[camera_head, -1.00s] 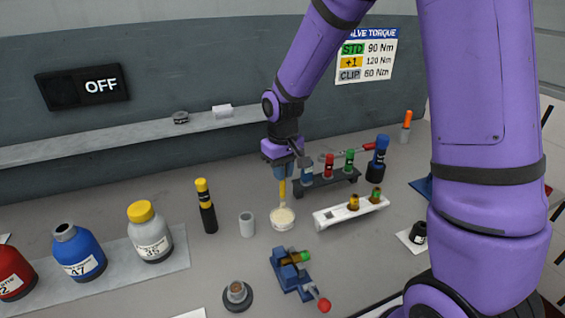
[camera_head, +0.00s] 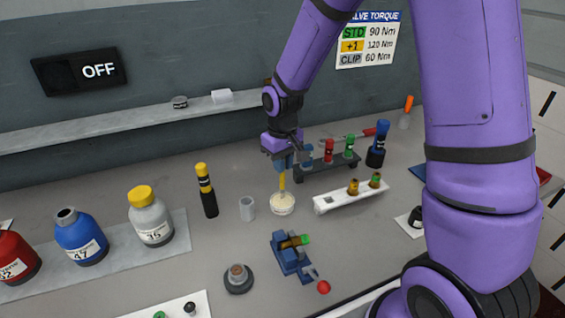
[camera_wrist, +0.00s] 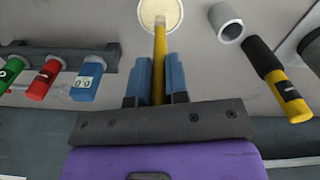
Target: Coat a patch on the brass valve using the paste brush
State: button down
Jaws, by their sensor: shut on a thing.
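My gripper (camera_head: 285,166) is shut on the yellow-handled paste brush (camera_head: 282,183). In the wrist view the brush (camera_wrist: 159,50) stands between the two blue fingers (camera_wrist: 158,75). Its far end reaches the white cup (camera_head: 283,206) of cream-coloured paste, also at the top of the wrist view (camera_wrist: 160,10). The bristles are hidden, and I cannot tell how deep they sit. The brass valve (camera_head: 290,243), with a green end, is clamped sideways in a blue vise (camera_head: 291,262) in front of the cup. The valve is out of the wrist view.
A dark rack (camera_head: 325,173) of coloured pieces is behind right, a white holder (camera_head: 340,200) with brass pieces right. A round dark base (camera_head: 238,279) sits left of the vise.

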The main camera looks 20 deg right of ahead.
jog(key=shift+f, duration=0.55)
dwell(1.5)
jog(key=shift+r, duration=3.55)
jog(key=shift+s, duration=0.1)
